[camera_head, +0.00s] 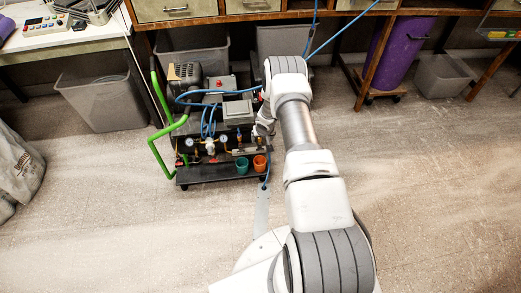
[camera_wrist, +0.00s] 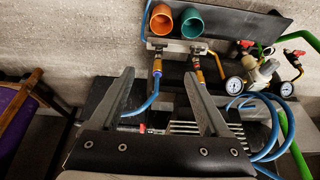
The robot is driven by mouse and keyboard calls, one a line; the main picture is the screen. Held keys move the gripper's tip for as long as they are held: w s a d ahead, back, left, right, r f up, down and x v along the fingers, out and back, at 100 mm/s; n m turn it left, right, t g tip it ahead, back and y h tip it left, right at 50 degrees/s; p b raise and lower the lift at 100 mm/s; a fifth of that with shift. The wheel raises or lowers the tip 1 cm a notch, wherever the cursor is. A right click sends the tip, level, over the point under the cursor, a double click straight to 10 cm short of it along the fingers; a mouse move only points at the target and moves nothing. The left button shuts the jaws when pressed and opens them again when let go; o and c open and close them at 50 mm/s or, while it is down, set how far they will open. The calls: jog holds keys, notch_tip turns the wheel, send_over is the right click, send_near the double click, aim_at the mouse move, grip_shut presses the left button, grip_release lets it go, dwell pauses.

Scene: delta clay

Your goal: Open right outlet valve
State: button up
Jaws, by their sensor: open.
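In the wrist view, which shows the cart upside down, one brass outlet fitting (camera_wrist: 157,67) has a blue hose and sits under the orange cup. Another brass and red fitting (camera_wrist: 196,65) sits beside it, under the teal cup. My gripper (camera_wrist: 160,76) is open and empty, its two fingers spread on either side of the hose-bearing fitting in the picture. Contact cannot be told. In the head view my gripper (camera_head: 262,130) is at the cart's right side, partly hidden by my arm.
Orange (camera_head: 260,163) and teal (camera_head: 242,165) cups sit on the front ledge. Gauges (camera_wrist: 233,86), blue hose loops (camera_wrist: 270,125) and a green handle (camera_head: 155,140) lie to the cart's other side. Grey bins (camera_head: 100,98) and a workbench stand behind.

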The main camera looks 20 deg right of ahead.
aim_at(260, 149)
jog(key=b+x, duration=0.8)
jog(key=x, duration=0.6)
jog(key=shift+d+f, duration=0.1)
jog(key=shift+f, duration=0.25)
jog(key=shift+b+x, duration=0.9)
jog(key=shift+r, duration=0.1)
grip_shut()
